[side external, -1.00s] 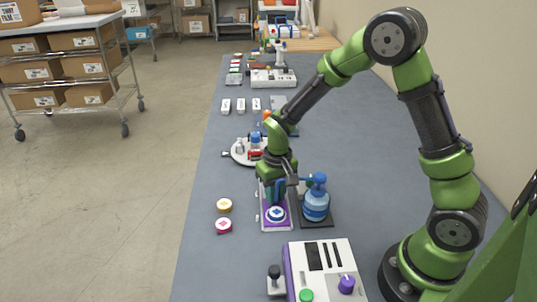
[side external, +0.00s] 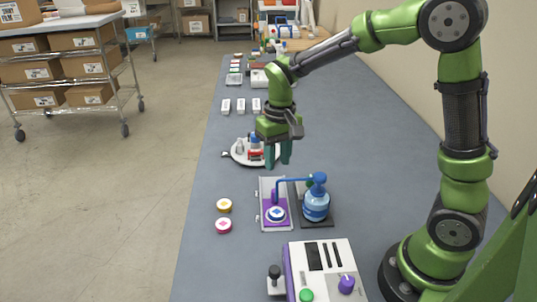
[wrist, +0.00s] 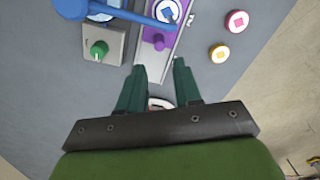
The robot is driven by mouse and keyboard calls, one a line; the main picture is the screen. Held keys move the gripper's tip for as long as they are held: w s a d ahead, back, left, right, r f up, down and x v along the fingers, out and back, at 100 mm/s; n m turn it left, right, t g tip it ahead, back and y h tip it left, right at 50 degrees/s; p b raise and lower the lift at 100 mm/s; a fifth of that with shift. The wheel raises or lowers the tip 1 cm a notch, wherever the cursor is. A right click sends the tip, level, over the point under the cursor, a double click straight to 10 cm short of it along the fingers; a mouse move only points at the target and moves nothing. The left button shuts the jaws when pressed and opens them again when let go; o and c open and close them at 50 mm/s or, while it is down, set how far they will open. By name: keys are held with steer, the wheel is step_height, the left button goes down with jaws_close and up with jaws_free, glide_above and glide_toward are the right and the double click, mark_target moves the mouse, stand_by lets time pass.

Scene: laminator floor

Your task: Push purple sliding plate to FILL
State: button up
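The purple sliding plate (side external: 285,224) lies in a grey rail tray (side external: 264,187), with a white and blue round piece on its near part. In the wrist view the plate (wrist: 159,28) shows a purple knob at its near end. A blue pump bottle (side external: 316,205) stands right of the tray, its spout reaching left over it. In the wrist view the spout (wrist: 125,14) ends close to the round piece (wrist: 168,11). My gripper (side external: 278,155) is above the table beyond the tray, clear of the plate. Its fingers (wrist: 160,84) are apart with nothing between them. No FILL label is readable.
A yellow disc (side external: 224,205) and a pink disc (side external: 223,226) lie left of the tray. A white machine (side external: 325,265) with a purple knob stands in front. A round white platform (side external: 238,153) with small items is behind, near my gripper. A green knob (wrist: 98,50) sits beside the tray.

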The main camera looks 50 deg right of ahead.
steer(key=shift+r, duration=2.4)
steer(key=shift+w, duration=0.1)
steer(key=s+a+r+t, duration=0.1)
steer(key=s+r+t, duration=0.2)
steer(key=s, duration=0.4)
steer(key=s+r+t+y, duration=0.1)
steer(key=s+r+t, duration=0.2)
steer(key=s, duration=0.4)
steer(key=shift+s+a+r+t+y, duration=0.15)
steer(key=shift+s+a+t+y, duration=0.2)
steer(key=shift+t, duration=0.25)
